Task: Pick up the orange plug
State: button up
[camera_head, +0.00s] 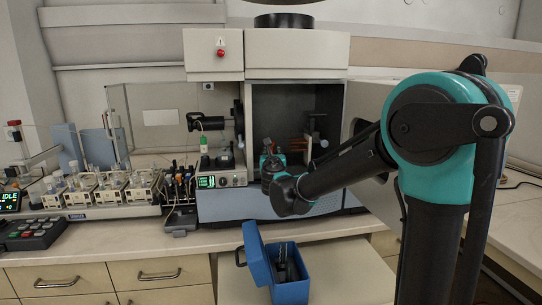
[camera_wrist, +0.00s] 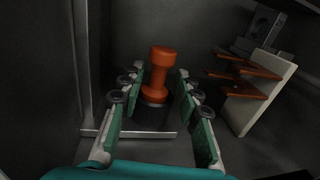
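The orange plug (camera_wrist: 160,72) stands upright inside the dark chamber of the spectrometer in the wrist view. It has a wide round top, a narrower waist and a flared lower part above a dark round base. My gripper (camera_wrist: 160,86) is open, with its green-padded fingers on the left and right of the plug. Gaps show between both fingers and the plug. In the head view my gripper (camera_head: 270,150) reaches into the open chamber (camera_head: 290,105), and the plug cannot be made out there.
In the wrist view a pale upright bracket with orange prongs (camera_wrist: 255,92) stands close to the right finger. Dark chamber walls (camera_wrist: 40,80) enclose the left. In the head view an open blue box (camera_head: 290,292) sits in front, with instruments and bottle racks (camera_head: 110,190) at left.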

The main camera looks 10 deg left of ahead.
jog(key=shift+w+a+f, duration=0.1)
jog(key=shift+w+a, duration=0.15)
jog(key=shift+w, duration=1.1)
jog(key=shift+w+a, duration=0.2)
jog(key=shift+w, duration=1.1)
jog(key=shift+s, duration=0.1)
grip_shut()
